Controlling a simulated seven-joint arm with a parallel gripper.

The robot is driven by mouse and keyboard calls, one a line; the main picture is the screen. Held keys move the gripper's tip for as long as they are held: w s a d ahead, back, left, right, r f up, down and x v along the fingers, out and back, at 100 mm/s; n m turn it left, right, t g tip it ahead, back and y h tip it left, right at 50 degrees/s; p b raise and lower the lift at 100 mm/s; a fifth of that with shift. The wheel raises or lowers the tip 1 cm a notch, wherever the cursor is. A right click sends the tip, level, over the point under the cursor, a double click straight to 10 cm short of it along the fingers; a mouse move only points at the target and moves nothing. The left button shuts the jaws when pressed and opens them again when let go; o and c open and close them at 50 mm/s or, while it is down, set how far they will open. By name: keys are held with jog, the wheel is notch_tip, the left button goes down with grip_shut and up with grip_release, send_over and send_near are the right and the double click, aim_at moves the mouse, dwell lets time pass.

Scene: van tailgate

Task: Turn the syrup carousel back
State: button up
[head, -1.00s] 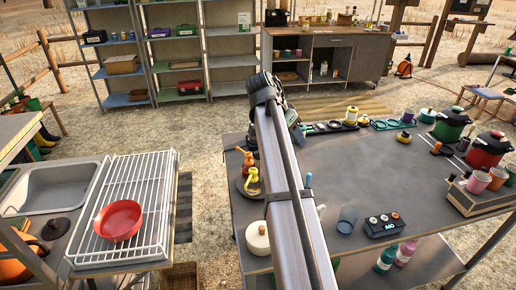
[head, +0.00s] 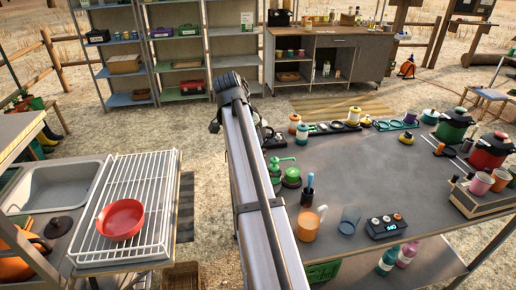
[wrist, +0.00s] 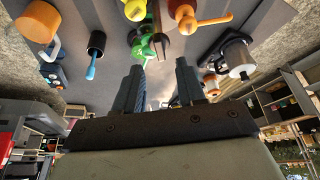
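The syrup carousel stands at the left end of the grey table (head: 400,185). In the head view my arm hides most of it, and a green pump bottle (head: 282,170) shows just right of the arm. The fingers are hidden in the head view.
An orange mug (head: 308,224), a dark cup with a blue-handled tool (head: 308,192), a glass (head: 349,220) and a button box (head: 386,226) stand right of the carousel. The table's middle is clear.

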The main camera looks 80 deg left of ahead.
jog(key=shift+x, duration=3)
grip_shut()
